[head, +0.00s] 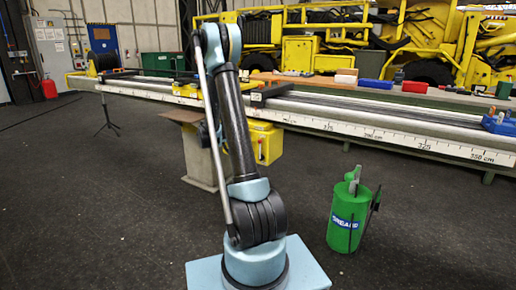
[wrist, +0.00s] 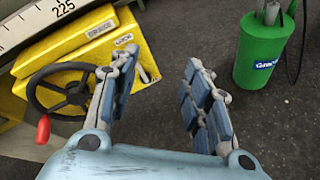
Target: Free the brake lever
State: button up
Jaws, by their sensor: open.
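My gripper (wrist: 159,60) is open, with nothing between its fingers in the wrist view. Its left finger overlaps the right end of a yellow housing (wrist: 65,45). The housing carries a BRAKE label (wrist: 100,28) and a LOCK label (wrist: 123,40) just beyond that fingertip. I cannot make out a brake lever for certain; the left finger hides part of the housing below the labels. A black handwheel (wrist: 75,92) with a red handle (wrist: 43,130) sits left of the finger. In the head view the yellow housing (head: 264,143) shows behind my arm, which hides part of it.
A green grease canister (head: 347,222) stands on the floor to the right; it also shows in the wrist view (wrist: 262,55). A long white measuring rail (head: 400,138) runs behind the housing. A tripod (head: 106,115) stands at left. The dark floor between is open.

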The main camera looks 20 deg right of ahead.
jog(key=w+f+n+t+h, duration=0.3)
jog(key=w+f+n, duration=0.5)
jog(key=f, duration=0.6)
jog(key=shift+m, duration=0.7)
jog(key=x, duration=1.7)
jog(key=shift+w+r, duration=0.2)
jog(key=shift+r, duration=0.05)
jog(key=shift+c, duration=0.3)
